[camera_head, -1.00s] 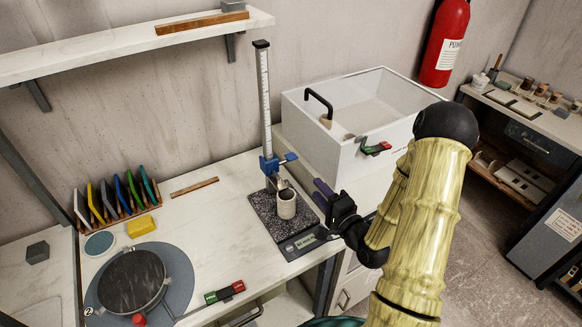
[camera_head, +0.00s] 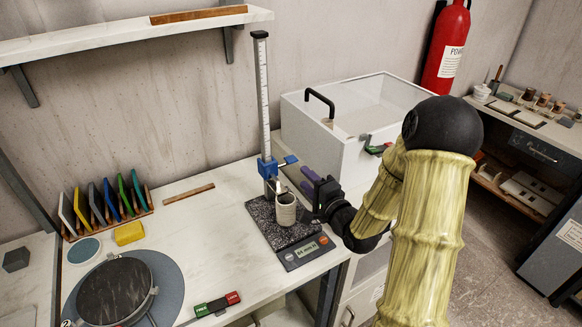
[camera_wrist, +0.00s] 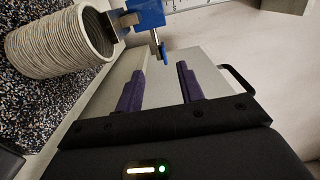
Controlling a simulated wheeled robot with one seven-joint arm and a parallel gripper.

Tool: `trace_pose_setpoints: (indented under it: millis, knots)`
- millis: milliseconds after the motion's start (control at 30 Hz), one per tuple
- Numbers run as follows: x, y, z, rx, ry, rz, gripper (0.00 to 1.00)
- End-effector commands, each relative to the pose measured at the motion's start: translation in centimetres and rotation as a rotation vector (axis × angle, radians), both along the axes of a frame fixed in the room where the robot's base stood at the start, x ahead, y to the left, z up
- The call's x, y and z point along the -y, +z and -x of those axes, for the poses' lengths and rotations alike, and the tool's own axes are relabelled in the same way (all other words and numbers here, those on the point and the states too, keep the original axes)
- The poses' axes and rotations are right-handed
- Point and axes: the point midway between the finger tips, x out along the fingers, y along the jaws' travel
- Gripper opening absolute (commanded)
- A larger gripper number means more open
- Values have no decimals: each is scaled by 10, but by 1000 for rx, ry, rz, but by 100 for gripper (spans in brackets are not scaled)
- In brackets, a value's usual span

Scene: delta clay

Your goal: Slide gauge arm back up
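The height gauge has a tall graduated column (camera_head: 263,95) on a speckled granite base (camera_head: 262,217). Its blue gauge arm carriage (camera_head: 267,167) sits low on the column, with a blue knob to its right. A ribbed, pale clay cup (camera_head: 286,209) stands upright on the base below the carriage. In the wrist view, the carriage (camera_wrist: 148,12) and its metal-stemmed knob (camera_wrist: 159,46) are just beyond the fingertips, and the cup (camera_wrist: 65,42) is at upper left. My gripper (camera_head: 306,180) is right of the carriage; its purple fingers (camera_wrist: 160,76) are apart and empty.
A display box (camera_head: 306,250) is at the base's front. A white lidded bin (camera_head: 350,120) stands close behind and right of my gripper. The banding wheel (camera_head: 115,290), colored tile rack (camera_head: 105,208) and yellow block (camera_head: 129,233) are left. A shelf (camera_head: 100,45) hangs above.

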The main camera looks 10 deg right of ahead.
Motion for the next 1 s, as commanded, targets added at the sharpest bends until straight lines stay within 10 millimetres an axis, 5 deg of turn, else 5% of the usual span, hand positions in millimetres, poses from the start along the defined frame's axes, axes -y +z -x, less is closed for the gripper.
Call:
trace_pose_setpoints:
  millis: [433,867,1000]
  knots:
    - [-24,1,-73,1,1,0,38]
    - [-27,0,-85,0,-1,0,38]
    - [-27,0,-85,0,-1,0,10]
